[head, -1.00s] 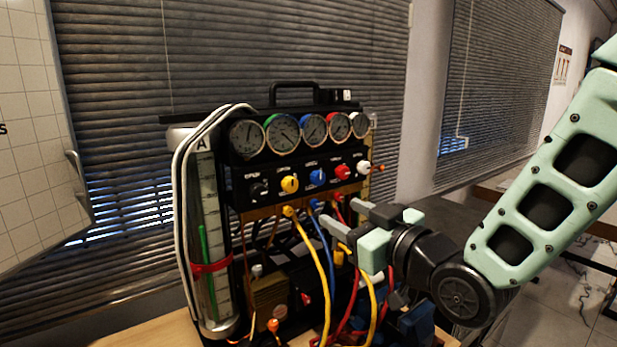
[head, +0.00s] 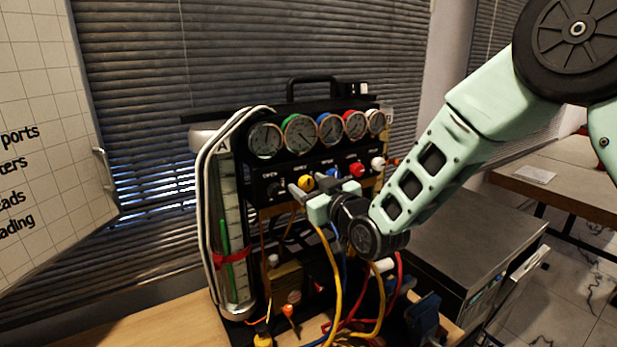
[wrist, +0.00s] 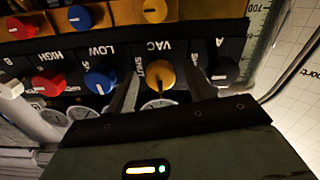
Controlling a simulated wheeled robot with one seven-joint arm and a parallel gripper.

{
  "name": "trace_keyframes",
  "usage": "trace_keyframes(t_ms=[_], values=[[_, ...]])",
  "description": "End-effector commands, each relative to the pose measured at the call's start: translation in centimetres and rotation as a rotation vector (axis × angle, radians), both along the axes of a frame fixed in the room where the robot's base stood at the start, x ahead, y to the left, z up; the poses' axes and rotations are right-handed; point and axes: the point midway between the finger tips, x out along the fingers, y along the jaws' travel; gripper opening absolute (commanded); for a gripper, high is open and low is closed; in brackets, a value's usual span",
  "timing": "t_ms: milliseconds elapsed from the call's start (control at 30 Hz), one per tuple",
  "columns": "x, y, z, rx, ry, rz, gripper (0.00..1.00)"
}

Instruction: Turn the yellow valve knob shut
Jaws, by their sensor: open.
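The yellow valve knob (head: 306,182) is on the black front panel of the gauge rig (head: 272,187), second from the left in its row. In the wrist view the yellow knob (wrist: 160,74) has a dark pointer mark, with VAC and SHUT printed beside it, upside down. My gripper (head: 304,181) is open at the panel, one finger on each side of the knob. In the wrist view my gripper's fingers (wrist: 163,70) flank it with a gap showing on both sides. I cannot tell how deep the tips reach.
A black knob (wrist: 223,71) and a blue knob (wrist: 100,78) flank it closely. A red knob (head: 356,169) and a white knob (head: 377,163) are further right. Several round gauges (head: 299,133) sit above. A yellow hose (head: 332,280) and other hoses hang below.

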Motion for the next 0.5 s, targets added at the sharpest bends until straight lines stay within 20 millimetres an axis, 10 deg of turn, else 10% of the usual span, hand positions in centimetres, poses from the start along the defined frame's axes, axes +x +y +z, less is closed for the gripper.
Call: trace_keyframes(t_ms=[367,500], values=[[0.64,0.46,-0.05,0.0,0.0,0.0,0.52],[0.63,0.46,-0.04,0.0,0.0,0.0,0.22]])
